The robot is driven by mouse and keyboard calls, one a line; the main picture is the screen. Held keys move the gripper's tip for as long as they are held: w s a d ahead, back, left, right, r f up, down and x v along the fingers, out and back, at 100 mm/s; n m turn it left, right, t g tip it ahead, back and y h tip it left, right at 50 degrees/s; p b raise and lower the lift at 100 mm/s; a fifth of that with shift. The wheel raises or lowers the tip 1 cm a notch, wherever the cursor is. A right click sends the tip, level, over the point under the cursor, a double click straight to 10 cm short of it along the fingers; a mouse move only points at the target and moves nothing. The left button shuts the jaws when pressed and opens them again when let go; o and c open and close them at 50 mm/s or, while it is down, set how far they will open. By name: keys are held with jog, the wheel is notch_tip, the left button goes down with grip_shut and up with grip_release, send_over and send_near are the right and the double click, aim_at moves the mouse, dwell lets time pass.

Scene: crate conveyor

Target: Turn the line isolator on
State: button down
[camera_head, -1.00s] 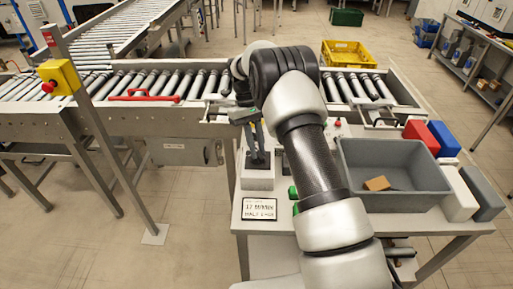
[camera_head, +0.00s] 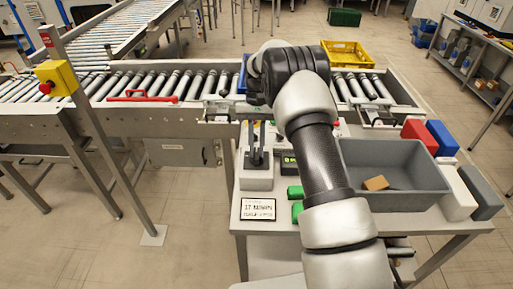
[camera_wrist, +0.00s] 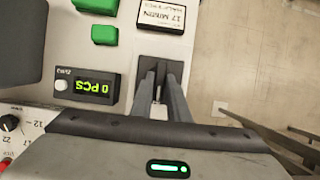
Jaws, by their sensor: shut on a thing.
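The line isolator (camera_head: 257,178) appears to be the pale box with a dark top plate at the table's left front. It also shows in the wrist view (camera_wrist: 179,109), with a dark slotted plate. My gripper (camera_head: 257,158) points down at the box from above. In the wrist view its two fingers (camera_wrist: 158,88) close together over the dark plate and are shut on the isolator's handle. The handle is mostly hidden between the fingers, and I cannot tell its exact angle.
A sign (camera_head: 258,209) stands in front. A grey bin (camera_head: 400,198) holds a brown block. The roller conveyor (camera_head: 150,85) runs behind, with a yellow crate (camera_head: 345,61).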

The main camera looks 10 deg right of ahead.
dwell(0.3)
jog(key=c, duration=1.7)
grip_release()
jog(key=v, duration=1.2)
jog(key=shift+s+d+r+p, duration=0.1)
jog(key=shift+p, duration=0.3)
